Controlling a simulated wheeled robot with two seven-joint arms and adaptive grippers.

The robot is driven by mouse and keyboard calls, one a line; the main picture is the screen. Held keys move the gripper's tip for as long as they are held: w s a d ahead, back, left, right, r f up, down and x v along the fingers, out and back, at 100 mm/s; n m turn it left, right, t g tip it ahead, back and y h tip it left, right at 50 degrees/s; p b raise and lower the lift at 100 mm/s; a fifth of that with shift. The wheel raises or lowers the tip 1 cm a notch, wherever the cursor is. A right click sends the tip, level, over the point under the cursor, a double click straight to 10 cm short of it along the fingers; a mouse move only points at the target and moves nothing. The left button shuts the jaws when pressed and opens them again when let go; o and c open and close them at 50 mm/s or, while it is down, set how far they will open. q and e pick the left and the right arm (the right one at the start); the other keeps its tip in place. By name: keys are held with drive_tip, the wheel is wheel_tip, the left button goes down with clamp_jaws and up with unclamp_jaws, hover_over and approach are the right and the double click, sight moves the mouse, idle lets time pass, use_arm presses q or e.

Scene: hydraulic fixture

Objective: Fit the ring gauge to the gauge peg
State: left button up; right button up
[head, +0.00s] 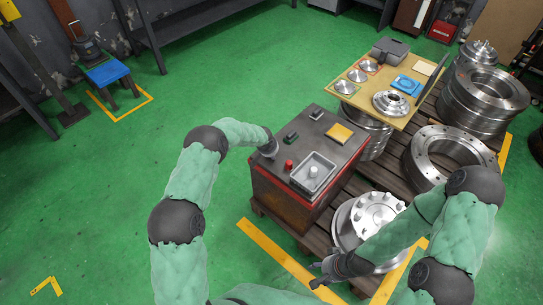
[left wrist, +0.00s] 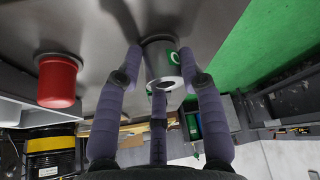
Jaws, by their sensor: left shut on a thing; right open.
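My left gripper (head: 268,150) is at the left edge of the bench top. In the left wrist view my left gripper (left wrist: 161,75) has its fingers closed around a grey metal cylinder (left wrist: 158,55) with a green mark and a round hole in its end. This looks like the ring gauge; it is close to the bench surface, and I cannot tell whether it touches. A short red cylinder (head: 289,165) stands beside it on the bench, also in the left wrist view (left wrist: 58,82). I cannot tell which upright part is the gauge peg. My right gripper (head: 325,274) is open and empty, low in front of the bench.
A grey tray (head: 327,163) with a pale cylinder (head: 313,172) sits on the bench. A yellow block (head: 340,132) and small dark boxes (head: 291,139) lie behind. A wooden board (head: 412,119) with metal discs is farther back. Large flanges (head: 450,155) stand at right.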

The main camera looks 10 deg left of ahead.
use_arm(q)
drive_tip(key=shift+s+f, duration=0.1)
drive_tip(key=shift+f, duration=0.1)
idle(0.5)
drive_tip(key=o, duration=1.2)
drive_tip(key=shift+f, duration=0.2)
drive_tip(key=shift+r, duration=0.2)
drive_tip(key=v, duration=1.1)
drive_tip(key=shift+r, duration=0.35)
drive_tip(key=shift+s, duration=0.2)
drive_tip(key=s+d+f+n+g+h+p, duration=0.1)
drive_tip(key=s+d+f+g+h+p, duration=0.2)
drive_tip(key=s, duration=1)
drive_tip(key=s+d+f+g+p, duration=0.1)
drive_tip(key=s+d+f+p, duration=0.35)
drive_tip(key=s, duration=0.75)
drive_tip(key=s+d+n, duration=0.1)
drive_tip(key=s, duration=1.2)
drive_tip(key=shift+d+n+g, duration=0.3)
drive_tip(key=shift+g, duration=0.1)
